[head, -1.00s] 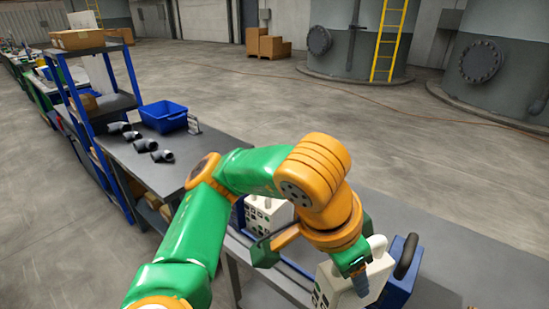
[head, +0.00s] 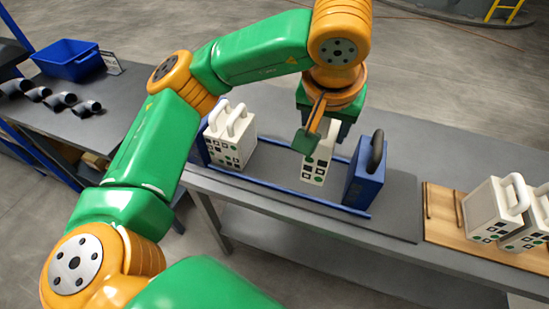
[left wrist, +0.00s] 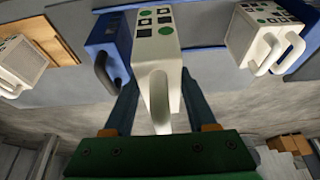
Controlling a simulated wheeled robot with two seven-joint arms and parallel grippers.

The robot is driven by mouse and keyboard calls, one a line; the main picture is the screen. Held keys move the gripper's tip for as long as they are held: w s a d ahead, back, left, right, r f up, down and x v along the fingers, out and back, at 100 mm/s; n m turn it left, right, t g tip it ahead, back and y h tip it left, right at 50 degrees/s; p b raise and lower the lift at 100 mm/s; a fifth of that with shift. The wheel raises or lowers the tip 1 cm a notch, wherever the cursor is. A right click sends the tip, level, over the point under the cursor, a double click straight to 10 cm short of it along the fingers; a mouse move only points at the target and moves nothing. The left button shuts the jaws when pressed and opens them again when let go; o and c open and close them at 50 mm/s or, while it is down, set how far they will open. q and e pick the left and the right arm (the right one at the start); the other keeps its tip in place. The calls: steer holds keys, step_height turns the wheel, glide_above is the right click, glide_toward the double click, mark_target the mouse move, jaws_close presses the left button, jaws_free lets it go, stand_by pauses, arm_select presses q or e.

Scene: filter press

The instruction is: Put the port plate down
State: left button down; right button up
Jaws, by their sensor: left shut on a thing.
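My left gripper (head: 318,140) is shut on a white port plate (head: 314,172) with dark and green port marks. The left wrist view shows this plate (left wrist: 158,38) upright, its handle toward me, between my two fingers (left wrist: 160,100). The plate is between the blue rails (head: 275,187) of the press, left of the blue end block (head: 364,172) with a dark handle and apart from it. I cannot tell whether its underside touches the rails. Other white plates (head: 230,150) stand at the left end of the press. My right gripper is not in view.
More white plates (head: 492,212) stand on a wooden board (head: 445,215) at the right. A blue bin (head: 68,60) and several dark pipe elbows (head: 60,100) are on the bench at the left. The grey bench (head: 420,150) behind the press is clear.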

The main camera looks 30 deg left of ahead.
arm_select(q)
steer(key=w+a+f+p, duration=0.1)
steer(key=w+a+f, duration=0.1)
steer(key=a+f, duration=1.1)
steer(key=shift+w+a+p, duration=0.2)
steer(key=shift+w+p, duration=0.15)
steer(key=shift+w, duration=0.05)
steer(key=shift+c, duration=1)
jaws_free()
steer(key=shift+r, duration=0.1)
